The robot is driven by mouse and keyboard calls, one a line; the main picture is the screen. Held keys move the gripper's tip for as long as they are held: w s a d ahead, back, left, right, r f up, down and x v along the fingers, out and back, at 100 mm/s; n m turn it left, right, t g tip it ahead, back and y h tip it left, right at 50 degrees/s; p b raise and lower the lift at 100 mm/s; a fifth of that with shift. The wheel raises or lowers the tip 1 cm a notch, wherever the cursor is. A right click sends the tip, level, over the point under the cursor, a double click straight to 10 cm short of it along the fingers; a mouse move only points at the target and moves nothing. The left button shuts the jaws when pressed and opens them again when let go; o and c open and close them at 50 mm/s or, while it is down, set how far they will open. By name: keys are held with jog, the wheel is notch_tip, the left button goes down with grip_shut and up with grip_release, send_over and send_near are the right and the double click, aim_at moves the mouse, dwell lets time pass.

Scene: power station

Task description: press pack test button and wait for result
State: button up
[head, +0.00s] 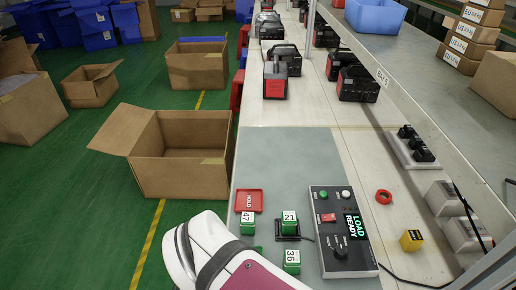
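The dark grey tester box (342,262) lies on the grey mat at the bench's near end. Its display (355,225) reads "LOAD READY". A green button (323,195) and a pale button (346,194) are at its top, with a red switch (328,217) and a black knob below. No legible label tells which is the test button. Pack 21 (289,217), green with a white numbered top, sits in a black cradle left of the tester. Packs 47 (247,217) and 36 (292,256) stand nearby on the mat. My arm enters at bottom centre-left; my gripper is not visible.
A red HOLD tray (249,200) lies behind pack 47. A red ring (384,197) and a yellow block (411,240) are right of the tester, near cables. An open carton (183,165) stands left of the bench. The mat (290,155) behind the tester is clear.

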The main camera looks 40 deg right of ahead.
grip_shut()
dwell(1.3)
